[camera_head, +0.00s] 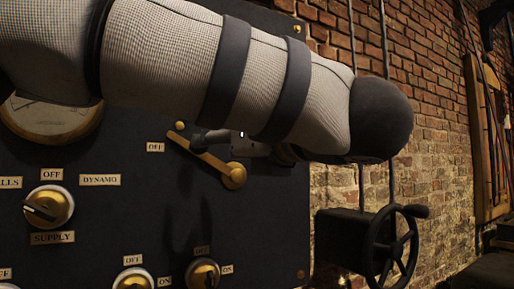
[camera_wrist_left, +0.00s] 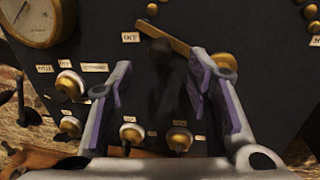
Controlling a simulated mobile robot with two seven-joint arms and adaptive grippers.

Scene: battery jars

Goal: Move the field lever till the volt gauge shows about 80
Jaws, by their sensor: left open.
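A brass lever (camera_head: 203,158) on the dark panel slants from its round boss at the lower right up to the left, its upper end near an OFF label. I take it as the field lever; no name on it can be read. It also shows in the left wrist view (camera_wrist_left: 178,40), just beyond my fingers. My left gripper (camera_wrist_left: 160,64) is open, with purple pads, and faces the panel; a dark shape shows between the fingers. A round dial (camera_head: 48,116) is partly behind my arm; it also shows in the left wrist view (camera_wrist_left: 38,18). Its reading cannot be made out.
A supply knob (camera_head: 48,207) sits left of the lever, with smaller knobs (camera_head: 133,279) (camera_head: 202,273) below. A black handwheel (camera_head: 394,246) stands right of the panel, before a brick wall (camera_head: 435,120). My left arm crosses the top of the head view.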

